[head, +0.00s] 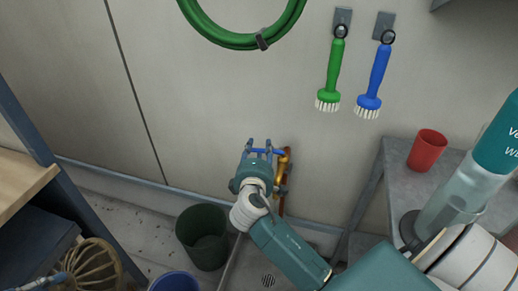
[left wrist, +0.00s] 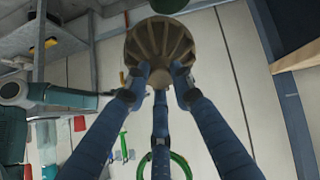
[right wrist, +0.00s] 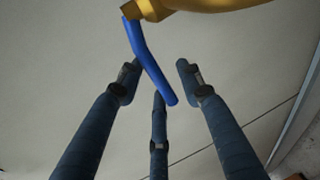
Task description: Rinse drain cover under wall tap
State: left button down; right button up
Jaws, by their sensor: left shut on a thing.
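The drain cover (head: 92,266) is a round, ribbed, brownish piece at the lower left of the head view. The brass wall tap (head: 284,168) is low on the wall, partly hidden by my right gripper (head: 259,148). The tap's blue lever (right wrist: 148,62) lies between the spread fingers of my right gripper in the right wrist view. That gripper is open; I cannot tell whether it touches the lever.
A dark green bucket (head: 203,240) and a blue bucket (head: 173,283) stand on the floor left of the tap. A floor drain (head: 268,281) is below it. A grey table (head: 395,165) with a red cup (head: 427,150) is at right, a shelf (head: 22,180) at left.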

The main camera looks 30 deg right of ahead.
jog(key=v, duration=1.2)
dwell(0.4)
